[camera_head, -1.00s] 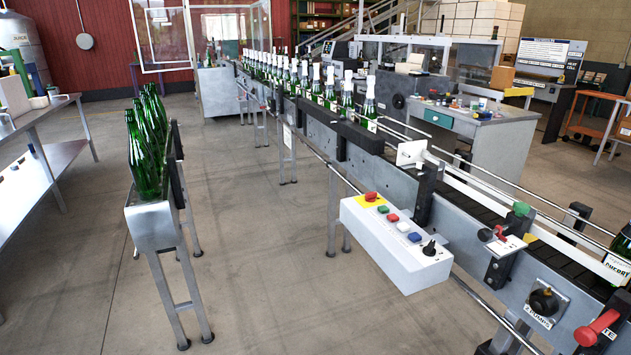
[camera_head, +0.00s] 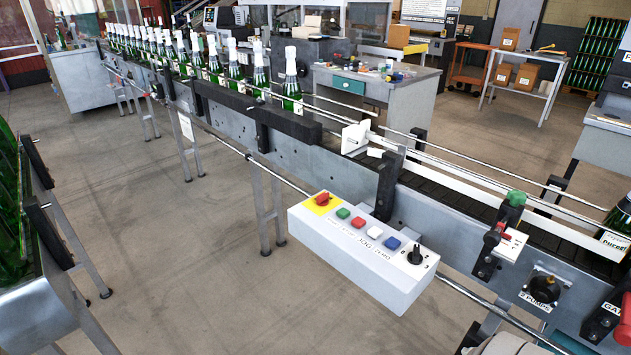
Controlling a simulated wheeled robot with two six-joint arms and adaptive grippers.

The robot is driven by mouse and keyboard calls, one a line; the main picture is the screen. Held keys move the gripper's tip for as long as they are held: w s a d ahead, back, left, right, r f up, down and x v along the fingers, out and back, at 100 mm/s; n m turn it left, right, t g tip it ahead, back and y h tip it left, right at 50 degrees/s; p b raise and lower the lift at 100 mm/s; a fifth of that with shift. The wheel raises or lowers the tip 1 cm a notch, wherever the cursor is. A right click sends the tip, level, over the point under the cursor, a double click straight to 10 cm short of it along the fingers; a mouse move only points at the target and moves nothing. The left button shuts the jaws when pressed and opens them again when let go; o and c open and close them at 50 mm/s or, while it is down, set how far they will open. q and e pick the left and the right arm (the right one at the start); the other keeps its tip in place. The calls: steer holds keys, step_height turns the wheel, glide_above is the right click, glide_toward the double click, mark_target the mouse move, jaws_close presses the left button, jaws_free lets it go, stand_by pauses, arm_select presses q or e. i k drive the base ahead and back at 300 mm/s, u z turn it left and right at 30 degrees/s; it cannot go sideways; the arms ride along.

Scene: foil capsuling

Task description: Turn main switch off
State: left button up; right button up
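A white control box (camera_head: 375,265) is mounted on the near side of the conveyor. On its right end is a black rotary switch (camera_head: 415,255) with small marks beside it; which mark it points to is too small to tell. The box also carries a red knob (camera_head: 322,199) on a yellow plate and a row of green, red, white and blue buttons. Right of the box, the conveyor side has a black round knob (camera_head: 543,289) on a labelled plate. A red handle (camera_head: 622,325) shows at the right edge. No gripper shows. Which control is the main switch is not readable.
Foil-topped green bottles (camera_head: 232,62) stand in a line on the conveyor (camera_head: 340,185). A red-handled lever (camera_head: 493,236) and a green knob (camera_head: 516,198) sit on its side. A rack of green bottles (camera_head: 45,300) stands at left. The floor (camera_head: 190,270) between is clear.

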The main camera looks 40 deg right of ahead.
mark_target(322, 200)
steer(key=z, duration=0.45)
steer(key=i, duration=0.85)
steer(key=z, duration=0.75)
